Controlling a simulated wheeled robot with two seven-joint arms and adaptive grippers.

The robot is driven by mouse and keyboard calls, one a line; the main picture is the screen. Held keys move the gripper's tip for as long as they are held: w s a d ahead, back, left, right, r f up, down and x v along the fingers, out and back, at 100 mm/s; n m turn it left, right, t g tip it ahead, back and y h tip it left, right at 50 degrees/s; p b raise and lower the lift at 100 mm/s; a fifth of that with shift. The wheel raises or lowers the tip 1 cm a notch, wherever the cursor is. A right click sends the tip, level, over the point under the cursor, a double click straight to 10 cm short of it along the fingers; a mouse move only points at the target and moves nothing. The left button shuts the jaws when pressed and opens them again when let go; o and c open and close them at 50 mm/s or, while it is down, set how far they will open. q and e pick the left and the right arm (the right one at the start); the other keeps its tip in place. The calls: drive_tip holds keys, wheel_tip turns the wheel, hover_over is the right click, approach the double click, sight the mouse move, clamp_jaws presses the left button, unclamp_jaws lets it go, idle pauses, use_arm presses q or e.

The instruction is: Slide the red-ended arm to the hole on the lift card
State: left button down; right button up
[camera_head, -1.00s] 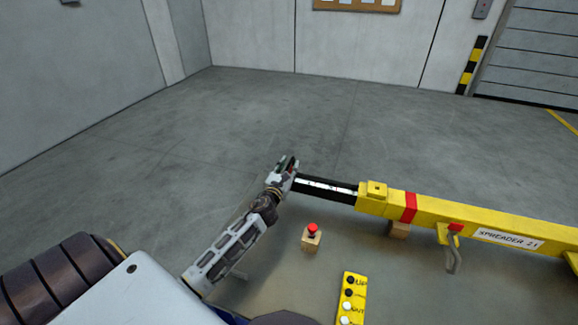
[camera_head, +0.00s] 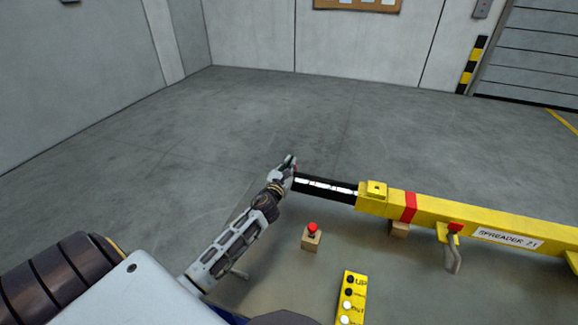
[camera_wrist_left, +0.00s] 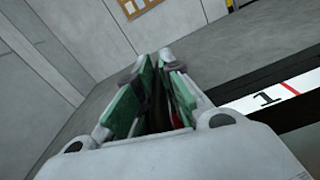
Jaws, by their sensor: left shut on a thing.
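A yellow spreader beam (camera_head: 470,229) labelled "SPREADER 21" lies across the right of the head view. A black inner arm (camera_head: 328,188) with a white scale strip sticks out of its left end. My left gripper (camera_head: 289,165) is shut on the outer end of this arm, and a little red shows at the fingers. In the left wrist view the green-padded fingers (camera_wrist_left: 155,100) close around something dark and red. No lift card can be made out. My right gripper is not in view.
A red button on a wooden block (camera_head: 312,238) and a yellow control panel (camera_head: 350,298) with black and white buttons stand in front of the beam. The floor behind is clear.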

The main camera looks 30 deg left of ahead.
use_arm(q)
drive_tip(key=shift+s+a+f, duration=0.1)
drive_tip(key=shift+a+f, duration=0.05)
drive_tip(key=shift+a, duration=0.2)
idle(0.4)
drive_tip(key=c, duration=1.6)
unclamp_jaws()
drive_tip(key=shift+o, duration=0.6)
drive_tip(key=shift+s+f, duration=0.1)
drive_tip(key=shift+s, duration=0.15)
drive_tip(key=shift+v, duration=1.5)
drive_tip(key=v, duration=0.8)
drive_tip(key=shift+s+d+r, duration=0.2)
drive_tip(key=shift+d, duration=0.05)
drive_tip(key=shift+c, duration=0.2)
